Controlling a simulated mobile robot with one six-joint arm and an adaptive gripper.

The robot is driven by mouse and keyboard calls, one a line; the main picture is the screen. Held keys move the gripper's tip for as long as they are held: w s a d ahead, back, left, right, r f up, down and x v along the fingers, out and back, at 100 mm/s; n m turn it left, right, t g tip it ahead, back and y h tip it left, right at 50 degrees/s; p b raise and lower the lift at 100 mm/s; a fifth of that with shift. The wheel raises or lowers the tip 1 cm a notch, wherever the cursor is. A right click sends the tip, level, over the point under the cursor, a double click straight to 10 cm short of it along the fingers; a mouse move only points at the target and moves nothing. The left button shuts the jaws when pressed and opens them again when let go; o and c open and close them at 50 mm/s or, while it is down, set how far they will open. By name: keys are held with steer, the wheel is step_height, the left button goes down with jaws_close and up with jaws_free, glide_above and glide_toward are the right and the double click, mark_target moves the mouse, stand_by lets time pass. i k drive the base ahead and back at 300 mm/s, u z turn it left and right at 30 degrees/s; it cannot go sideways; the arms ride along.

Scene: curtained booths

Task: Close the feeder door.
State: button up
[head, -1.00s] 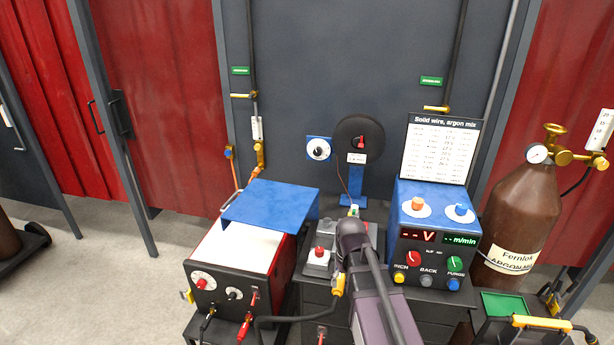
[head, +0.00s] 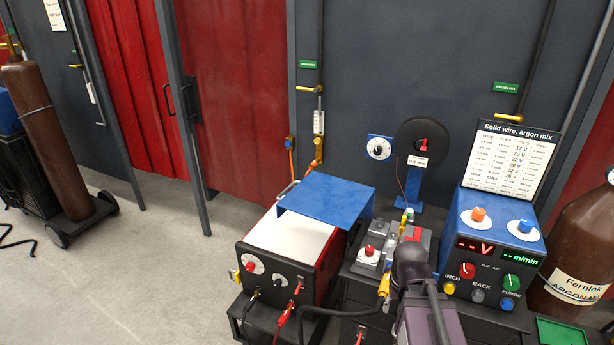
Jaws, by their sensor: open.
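The feeder has a dark wire spool (head: 424,143) on a blue stand and a drive unit (head: 412,236) with a red lever on its bed. A flat blue panel (head: 325,196), which looks like the feeder door, sticks out left of the feeder in the head view. It lies roughly level, above the rear of a red and black welding machine (head: 290,250). A grey handle is at its left edge. Its hinge is not clear. My dark arm reaches up from the bottom edge in front of the feeder. My gripper cannot be made out.
A blue control box (head: 500,240) with knobs stands right of the feeder, a settings chart (head: 512,155) behind it. A brown gas cylinder (head: 575,255) is at the right edge. Cables hang from the welding machine's front. Grey floor (head: 140,250) is free at left.

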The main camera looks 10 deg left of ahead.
mark_target(336, 202)
steer(key=z, duration=0.15)
steer(key=k, duration=0.55)
steer(key=u, duration=1.95)
steer(key=i, duration=2)
